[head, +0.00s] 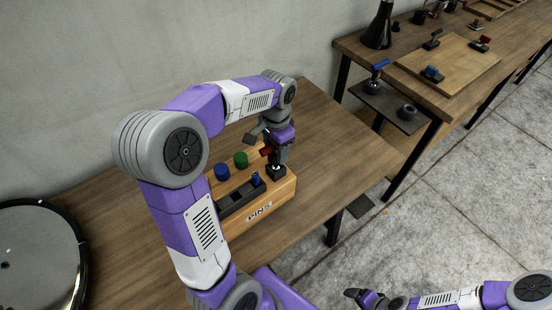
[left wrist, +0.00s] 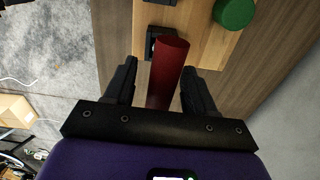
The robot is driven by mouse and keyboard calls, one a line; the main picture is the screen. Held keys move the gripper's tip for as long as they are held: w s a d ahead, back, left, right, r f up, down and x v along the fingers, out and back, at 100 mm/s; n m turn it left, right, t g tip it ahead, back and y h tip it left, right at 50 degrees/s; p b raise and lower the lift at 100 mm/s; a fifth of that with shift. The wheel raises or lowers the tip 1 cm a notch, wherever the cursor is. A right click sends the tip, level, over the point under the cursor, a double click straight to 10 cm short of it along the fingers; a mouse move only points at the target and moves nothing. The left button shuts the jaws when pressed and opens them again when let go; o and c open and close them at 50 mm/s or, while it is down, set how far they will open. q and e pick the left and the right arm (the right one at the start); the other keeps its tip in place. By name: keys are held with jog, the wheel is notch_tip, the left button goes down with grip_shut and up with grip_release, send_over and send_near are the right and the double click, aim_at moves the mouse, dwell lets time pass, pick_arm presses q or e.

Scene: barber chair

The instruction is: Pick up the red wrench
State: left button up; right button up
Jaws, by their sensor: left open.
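The red wrench shows as a red handle (head: 266,151) over the far right part of a wooden box marked PINS (head: 285,190). In the left wrist view the red handle (left wrist: 170,65) lies between the two black fingers, with a gap to the left finger and its right side close to the right finger. My left gripper (left wrist: 160,72) is open around the handle. In the head view the same gripper (head: 268,146) hides part of the wrench. My right gripper (head: 362,297) is low at the bottom edge, away from the box, and its finger opening is unclear.
The box holds a blue knob (head: 222,172), a green knob (head: 240,159) and a small blue pin (head: 256,179). It stands on a wooden table (head: 340,150). A second bench (head: 450,95) with tools is at upper right. A round dark-rimmed object (head: 40,250) is at left.

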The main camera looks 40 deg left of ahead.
pick_arm(q)
jog(key=shift+f, duration=0.85)
jog(key=shift+r, duration=0.1)
jog(key=shift+c, duration=0.2)
grip_shut()
notch_tip(320, 180, up, 10)
jog(key=p, duration=0.3)
